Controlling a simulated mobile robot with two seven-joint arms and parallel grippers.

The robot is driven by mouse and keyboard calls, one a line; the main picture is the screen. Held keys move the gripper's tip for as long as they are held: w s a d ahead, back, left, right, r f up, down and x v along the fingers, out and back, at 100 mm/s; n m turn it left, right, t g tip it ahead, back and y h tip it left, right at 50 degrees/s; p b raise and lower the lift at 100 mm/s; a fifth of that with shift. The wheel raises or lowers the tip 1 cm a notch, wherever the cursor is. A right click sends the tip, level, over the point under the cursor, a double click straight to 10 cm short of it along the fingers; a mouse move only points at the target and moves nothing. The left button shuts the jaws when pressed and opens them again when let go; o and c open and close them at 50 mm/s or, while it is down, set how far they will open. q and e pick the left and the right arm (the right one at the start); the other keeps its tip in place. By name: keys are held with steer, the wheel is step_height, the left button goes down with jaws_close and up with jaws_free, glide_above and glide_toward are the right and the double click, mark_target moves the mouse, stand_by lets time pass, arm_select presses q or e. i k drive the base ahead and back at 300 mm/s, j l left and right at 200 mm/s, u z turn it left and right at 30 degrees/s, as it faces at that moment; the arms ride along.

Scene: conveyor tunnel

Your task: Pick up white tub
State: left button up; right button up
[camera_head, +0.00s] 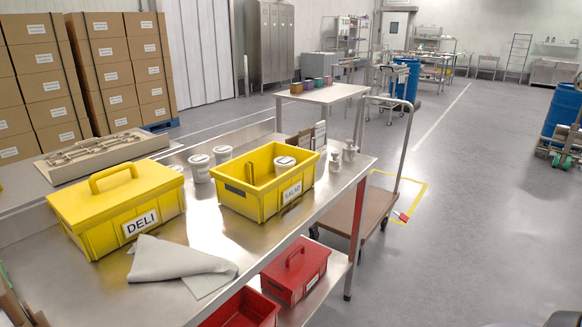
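Several white tubs stand on the metal table. One white tub (200,170) stands upright left of the yellow SALAD bin (240,202). Another white tub (222,154) stands just behind it. A further pale lid (177,169) shows partly behind the yellow DELI box (120,212), which is closed with a handled lid.
A grey cloth (180,262) lies at the table's front edge. Small pale containers (349,151) stand at the right end. A closed red box (295,272) and an open red bin (243,310) are on the lower shelf. A cart (350,214) stands beyond.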

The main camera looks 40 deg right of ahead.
mark_target(283, 165)
steer(key=i+l, duration=0.1)
steer(key=l, duration=0.3)
steer(key=i+l, duration=0.15)
steer(key=l, duration=0.2)
steer(key=i+l, duration=0.1)
steer(key=l, duration=0.3)
steer(key=i+l, duration=0.15)
steer(key=l, duration=0.25)
steer(key=i+l, duration=0.1)
steer(key=l, duration=0.25)
steer(key=i+l, duration=0.1)
steer(key=l, duration=0.3)
steer(key=i+l, duration=0.15)
steer(key=l, duration=0.25)
steer(key=i+l, duration=0.1)
steer(key=l, duration=0.25)
